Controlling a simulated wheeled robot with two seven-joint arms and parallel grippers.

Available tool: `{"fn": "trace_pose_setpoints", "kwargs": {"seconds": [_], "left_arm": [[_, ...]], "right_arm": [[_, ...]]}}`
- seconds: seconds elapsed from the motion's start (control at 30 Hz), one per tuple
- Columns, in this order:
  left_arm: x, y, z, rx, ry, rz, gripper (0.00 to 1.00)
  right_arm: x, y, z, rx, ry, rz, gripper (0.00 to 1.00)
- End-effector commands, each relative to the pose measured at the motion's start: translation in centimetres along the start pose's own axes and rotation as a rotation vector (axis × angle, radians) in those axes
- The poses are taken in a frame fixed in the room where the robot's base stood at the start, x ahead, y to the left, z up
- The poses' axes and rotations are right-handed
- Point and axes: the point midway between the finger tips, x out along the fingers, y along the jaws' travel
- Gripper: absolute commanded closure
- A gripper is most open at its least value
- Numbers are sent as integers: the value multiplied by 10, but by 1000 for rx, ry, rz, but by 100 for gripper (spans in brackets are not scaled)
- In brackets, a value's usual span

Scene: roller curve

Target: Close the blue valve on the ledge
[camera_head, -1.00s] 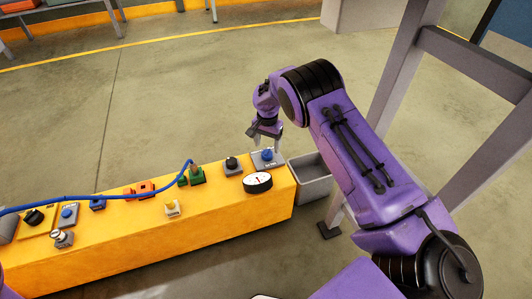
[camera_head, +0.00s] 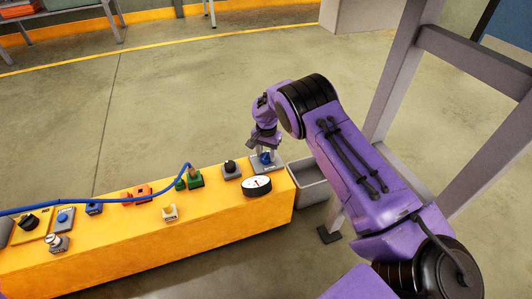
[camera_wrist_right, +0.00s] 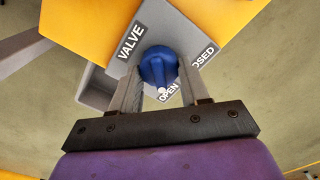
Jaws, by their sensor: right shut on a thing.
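The blue valve (camera_head: 266,158) sits on a grey plate at the right end of the yellow ledge (camera_head: 150,236). In the right wrist view the valve knob (camera_wrist_right: 158,64) is round with a raised ridge, and a white mark on it points at the word OPEN. The plate (camera_wrist_right: 186,40) also carries the words VALVE and a partly covered CLOSED. My right gripper (camera_head: 264,150) is down over the valve, and in the right wrist view its fingers (camera_wrist_right: 158,82) are shut on the knob from both sides. My left gripper is not in view.
A black knob (camera_head: 231,168) and a white gauge (camera_head: 257,185) are close to the valve. A blue cable runs to a green socket (camera_head: 194,180). A grey bin (camera_head: 309,180) stands past the ledge's right end, beside a grey frame post (camera_head: 405,75).

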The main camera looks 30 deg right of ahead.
Motion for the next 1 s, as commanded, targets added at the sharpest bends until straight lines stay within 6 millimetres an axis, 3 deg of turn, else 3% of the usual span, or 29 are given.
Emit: {"fn": "trace_pose_setpoints", "kwargs": {"seconds": [0.27,1.0], "left_arm": [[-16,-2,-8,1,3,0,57],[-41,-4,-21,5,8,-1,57]], "right_arm": [[-4,0,0,-142,-3,0,85],[-1,-3,1,-835,-1,-2,85]]}}
